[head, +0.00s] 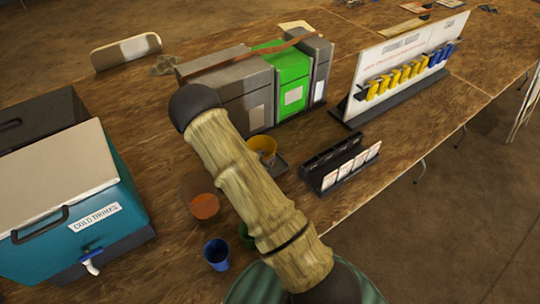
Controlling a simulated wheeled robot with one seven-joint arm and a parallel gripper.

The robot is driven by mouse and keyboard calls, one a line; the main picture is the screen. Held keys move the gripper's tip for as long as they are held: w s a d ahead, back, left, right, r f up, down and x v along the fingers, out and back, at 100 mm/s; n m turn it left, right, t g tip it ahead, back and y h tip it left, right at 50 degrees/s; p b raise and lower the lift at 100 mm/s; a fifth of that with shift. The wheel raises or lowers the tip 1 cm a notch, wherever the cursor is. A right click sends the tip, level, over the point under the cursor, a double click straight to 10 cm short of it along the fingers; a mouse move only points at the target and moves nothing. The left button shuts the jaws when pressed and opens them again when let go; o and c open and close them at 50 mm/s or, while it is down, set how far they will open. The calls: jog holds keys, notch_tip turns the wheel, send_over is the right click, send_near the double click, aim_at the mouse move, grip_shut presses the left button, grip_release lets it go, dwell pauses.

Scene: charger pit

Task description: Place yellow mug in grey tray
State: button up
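The yellow mug (264,145) stands near the middle of the table, just right of the long limb crossing the view, which hides its left side. The grey tray (281,165) shows as a small dark corner right beside and below the mug. The limb hides the rest of the tray. The mug appears to be in or against the tray; I cannot tell which. My gripper is not visible, so I cannot see what it holds.
A green cup (246,238) is partly hidden. Grey and green boxes (291,88) stand behind the mug. A black card rack (338,160) is at right.

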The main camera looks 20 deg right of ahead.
jog(key=v, duration=0.3)
dwell(0.5)
jog(key=s+a+r+n+y, duration=0.3)
jog(key=a+r+n+y, duration=0.3)
jog(key=a+r+y, duration=0.3)
jog(key=s+r+n+g+y, duration=0.1)
jog(key=s+r+n+g, duration=0.1)
jog(key=s, duration=0.6)
jog(key=s+d+r+n+g+y, duration=0.1)
jog(key=s+r+n+g, duration=0.1)
jog(key=s+r+n, duration=0.2)
jog(key=s+r, duration=0.2)
jog(key=s, duration=0.2)
jog(key=shift+r+n+g, duration=0.2)
jog(key=shift+n+g, duration=0.1)
jog(key=shift+g, duration=0.1)
